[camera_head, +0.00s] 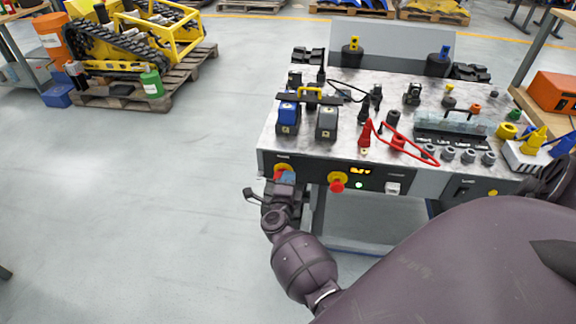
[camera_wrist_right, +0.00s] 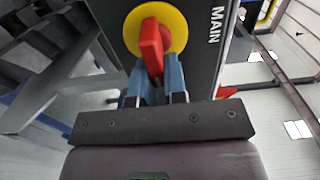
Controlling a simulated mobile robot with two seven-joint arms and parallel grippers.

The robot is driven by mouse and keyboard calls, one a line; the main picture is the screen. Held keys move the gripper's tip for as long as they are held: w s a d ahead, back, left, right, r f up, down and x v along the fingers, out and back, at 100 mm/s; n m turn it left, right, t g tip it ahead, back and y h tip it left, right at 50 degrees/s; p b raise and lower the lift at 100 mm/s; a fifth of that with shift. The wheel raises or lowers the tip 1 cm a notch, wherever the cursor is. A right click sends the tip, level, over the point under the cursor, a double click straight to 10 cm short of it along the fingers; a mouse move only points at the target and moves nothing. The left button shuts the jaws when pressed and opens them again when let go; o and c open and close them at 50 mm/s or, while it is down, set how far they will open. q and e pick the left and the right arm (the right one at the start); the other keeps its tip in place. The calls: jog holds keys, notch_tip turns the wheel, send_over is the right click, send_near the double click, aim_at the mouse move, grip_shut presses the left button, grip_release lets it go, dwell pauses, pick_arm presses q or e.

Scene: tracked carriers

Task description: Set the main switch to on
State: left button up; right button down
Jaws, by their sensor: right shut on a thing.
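The main switch has a red handle (camera_wrist_right: 153,45) on a yellow round plate (camera_wrist_right: 177,24), beside the printed word MAIN in the right wrist view. In the head view its yellow plate (camera_head: 281,168) is at the left end of the bench's dark front panel. My right gripper (camera_wrist_right: 157,76) is shut on the red handle with its blue fingertips, one on each side. In the head view the right gripper (camera_head: 285,179) partly hides the switch. The handle runs roughly up and down in the wrist picture. On and off marks are not readable. My left gripper is not in view.
A red button on a yellow base (camera_head: 337,181) sits right of the switch. Further along are a lit orange display (camera_head: 361,171), a green light (camera_head: 359,185) and a white switch (camera_head: 393,188). The bench top (camera_head: 345,110) is crowded; the floor (camera_head: 150,200) left is clear.

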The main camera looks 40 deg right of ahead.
jog(key=c, duration=1.2)
grip_release()
jog(key=shift+o, duration=0.2)
